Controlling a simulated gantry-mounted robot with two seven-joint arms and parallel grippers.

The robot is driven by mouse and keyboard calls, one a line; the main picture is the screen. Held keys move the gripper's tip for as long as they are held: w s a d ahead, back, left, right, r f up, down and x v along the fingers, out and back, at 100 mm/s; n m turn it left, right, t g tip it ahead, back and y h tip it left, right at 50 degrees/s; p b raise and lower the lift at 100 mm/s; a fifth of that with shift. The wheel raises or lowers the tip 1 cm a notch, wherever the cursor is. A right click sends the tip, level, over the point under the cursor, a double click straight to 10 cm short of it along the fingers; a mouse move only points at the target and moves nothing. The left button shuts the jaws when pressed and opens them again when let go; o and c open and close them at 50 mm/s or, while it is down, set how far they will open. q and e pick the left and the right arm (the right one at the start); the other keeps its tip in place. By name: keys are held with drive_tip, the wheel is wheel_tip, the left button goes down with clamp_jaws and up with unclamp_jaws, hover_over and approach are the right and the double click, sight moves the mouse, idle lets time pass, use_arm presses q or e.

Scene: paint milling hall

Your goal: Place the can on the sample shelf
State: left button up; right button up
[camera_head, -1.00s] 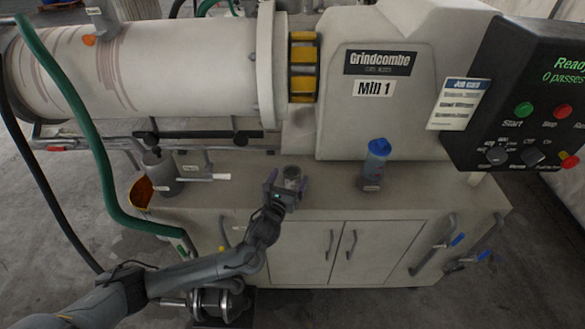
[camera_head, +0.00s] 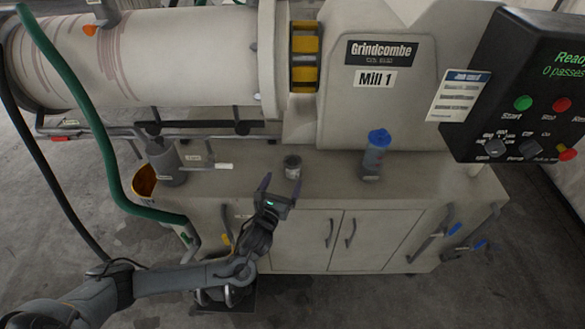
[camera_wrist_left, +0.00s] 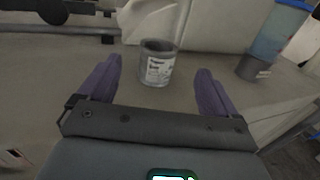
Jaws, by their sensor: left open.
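The can (camera_head: 292,167) is a small grey metal can with a pale label, standing upright on the machine's bench top in the head view. In the left wrist view the can (camera_wrist_left: 158,64) stands just beyond and between my purple fingertips, apart from both. My left gripper (camera_head: 281,184) is open and empty, in front of the can near the bench's front edge; it also shows in the left wrist view (camera_wrist_left: 160,78). My right gripper is not in view. I cannot make out a sample shelf in these frames.
A blue-capped bottle (camera_head: 375,155) stands on the bench right of the can. A grey pot (camera_head: 166,160) stands at the left end. The mill housing (camera_head: 375,110) rises behind, and a control panel (camera_head: 525,90) hangs at right. Bench top beside the can is clear.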

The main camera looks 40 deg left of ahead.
sight(299, 160)
use_arm(q)
drive_tip(key=a+m+h, duration=0.1)
drive_tip(key=w+a+m+t+h, duration=0.1)
drive_tip(key=h, duration=0.1)
drive_tip(key=shift+w+r+m+t+p, duration=0.15)
drive_tip(key=shift+r+m+t+p, duration=0.15)
drive_tip(key=a+m+h, duration=0.1)
drive_tip(key=h, duration=0.1)
drive_tip(key=a+m+h, duration=0.1)
drive_tip(key=h, duration=0.1)
drive_tip(key=a+m+h, duration=0.1)
drive_tip(key=h, duration=0.1)
drive_tip(key=shift+f+m+p, duration=0.3)
drive_tip(key=shift+f+m, duration=0.1)
drive_tip(key=shift+a+f+g+h, duration=0.15)
drive_tip(key=shift+g+h, duration=0.25)
drive_tip(key=shift+h, duration=0.2)
drive_tip(key=shift+f+m+h, duration=0.15)
drive_tip(key=shift+m+h, duration=0.15)
drive_tip(key=b+x, duration=0.1)
drive_tip(key=x, duration=0.4)
drive_tip(key=shift+f, duration=0.1)
drive_tip(key=shift+w+f, duration=0.1)
drive_tip(key=shift+w, duration=0.35)
drive_tip(key=shift+b+x, duration=0.65)
drive_tip(key=shift+x, duration=1.55)
